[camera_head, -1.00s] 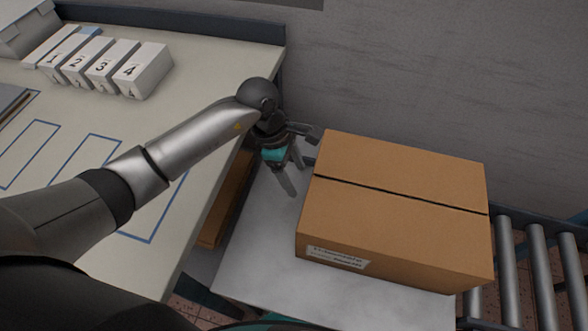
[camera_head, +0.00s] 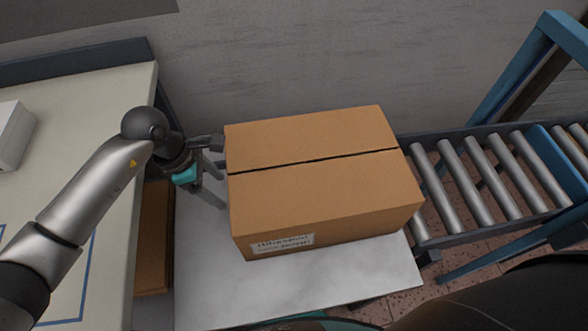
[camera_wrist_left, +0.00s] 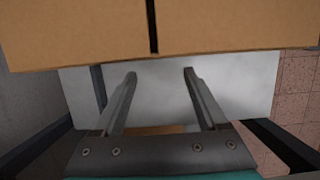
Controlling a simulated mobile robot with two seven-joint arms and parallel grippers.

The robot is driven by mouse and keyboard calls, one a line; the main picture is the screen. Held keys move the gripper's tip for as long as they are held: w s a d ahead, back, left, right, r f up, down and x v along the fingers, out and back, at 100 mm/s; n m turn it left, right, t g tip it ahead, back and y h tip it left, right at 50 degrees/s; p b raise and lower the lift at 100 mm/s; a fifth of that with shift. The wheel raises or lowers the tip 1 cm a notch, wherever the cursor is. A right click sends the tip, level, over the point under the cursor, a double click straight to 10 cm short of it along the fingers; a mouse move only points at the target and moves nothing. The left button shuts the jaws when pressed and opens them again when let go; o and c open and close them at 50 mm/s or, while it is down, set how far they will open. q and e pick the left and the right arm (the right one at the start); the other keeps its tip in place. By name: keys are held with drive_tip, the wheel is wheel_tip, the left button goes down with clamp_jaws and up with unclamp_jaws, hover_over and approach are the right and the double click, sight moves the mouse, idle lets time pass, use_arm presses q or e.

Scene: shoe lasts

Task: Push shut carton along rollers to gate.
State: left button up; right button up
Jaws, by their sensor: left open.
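The shut brown carton (camera_head: 320,165) sits on a pale metal table (camera_head: 350,285), its right end beside the rollers (camera_head: 490,180). A dark seam runs across its top and a white label is on its front. My left gripper (camera_head: 216,172) is open and empty at the carton's left end, fingers pointing at it. In the left wrist view the carton (camera_wrist_left: 220,30) lies just ahead of the open fingers (camera_wrist_left: 160,74); whether they touch it I cannot tell. A blue frame (camera_head: 530,55) stands over the rollers at the right. My right gripper is not in view.
A cream worktable (camera_head: 90,130) with blue outlines stands at the left, with a white box (camera_head: 12,135) on it. Another brown box (camera_head: 154,240) is low between the tables. A grey wall (camera_head: 300,60) runs behind. The visible rollers right of the carton are clear.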

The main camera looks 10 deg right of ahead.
use_arm(q)
drive_tip(key=shift+s+d, duration=0.1)
drive_tip(key=shift+d, duration=2.35)
drive_tip(key=shift+s+d+b, duration=0.1)
drive_tip(key=shift+d+b, duration=0.8)
drive_tip(key=shift+d, duration=2.1)
drive_tip(key=shift+s+d+b, duration=0.1)
drive_tip(key=shift+d+b, duration=1.15)
drive_tip(key=shift+d, duration=2.2)
drive_tip(key=shift+s+d+b, duration=0.1)
drive_tip(key=shift+d+b, duration=0.3)
drive_tip(key=shift+d, duration=0.25)
drive_tip(key=shift+f, duration=0.1)
